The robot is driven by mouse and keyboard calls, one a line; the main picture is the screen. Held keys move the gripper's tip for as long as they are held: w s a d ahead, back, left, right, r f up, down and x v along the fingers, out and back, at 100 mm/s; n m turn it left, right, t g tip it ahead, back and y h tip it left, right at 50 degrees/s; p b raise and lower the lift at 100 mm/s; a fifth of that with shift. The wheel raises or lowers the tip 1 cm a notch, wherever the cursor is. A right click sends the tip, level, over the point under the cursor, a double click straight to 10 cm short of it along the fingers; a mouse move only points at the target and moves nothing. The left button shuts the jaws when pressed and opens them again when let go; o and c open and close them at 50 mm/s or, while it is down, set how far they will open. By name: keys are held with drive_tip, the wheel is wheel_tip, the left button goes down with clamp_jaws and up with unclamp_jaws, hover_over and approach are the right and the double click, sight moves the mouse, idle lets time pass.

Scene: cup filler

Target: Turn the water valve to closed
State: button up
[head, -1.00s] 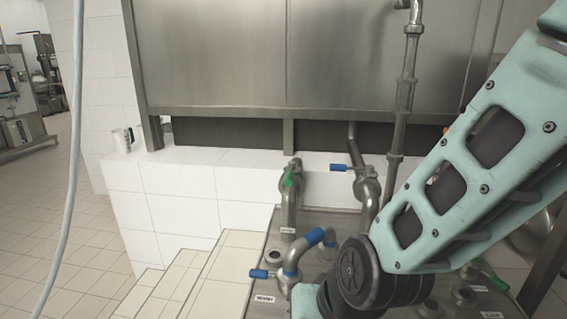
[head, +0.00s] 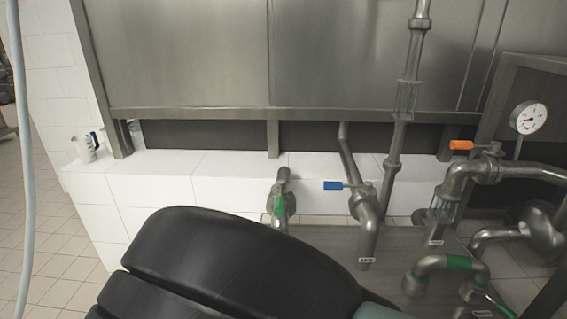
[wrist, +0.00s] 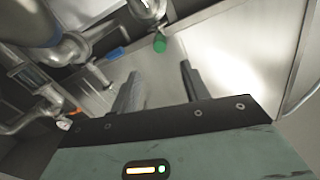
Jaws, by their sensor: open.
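Several pipe valves stand in front of the steel tank, and I cannot tell from a label which is the water valve. A blue-handled valve (head: 335,185) sits in the middle of the head view, its handle pointing left. A green-handled valve (head: 279,208) is left of it, and an orange-handled valve (head: 461,145) is at the right. In the wrist view I see a green handle (wrist: 160,44), a blue handle (wrist: 117,53) and an orange handle (wrist: 72,112). My gripper (wrist: 158,84) is open and empty, its fingers apart from these handles. The head view does not show it.
A pressure gauge (head: 528,117) and a pipe with a green band (head: 459,263) are at the right. A white tiled ledge (head: 150,185) with a mug (head: 86,148) runs under the tank (head: 190,60). A hose (head: 22,130) hangs at the left.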

sight(279, 205)
drive_tip(key=w+p, duration=0.1)
drive_tip(key=w, duration=0.4)
drive_tip(key=w+p, duration=0.2)
drive_tip(key=w, duration=0.3)
drive_tip(key=w+p, duration=0.2)
drive_tip(key=w, duration=0.3)
drive_tip(key=shift+w+d, duration=0.3)
drive_tip(key=shift+w, duration=0.05)
clamp_jaws()
drive_tip(key=shift+f, duration=0.1)
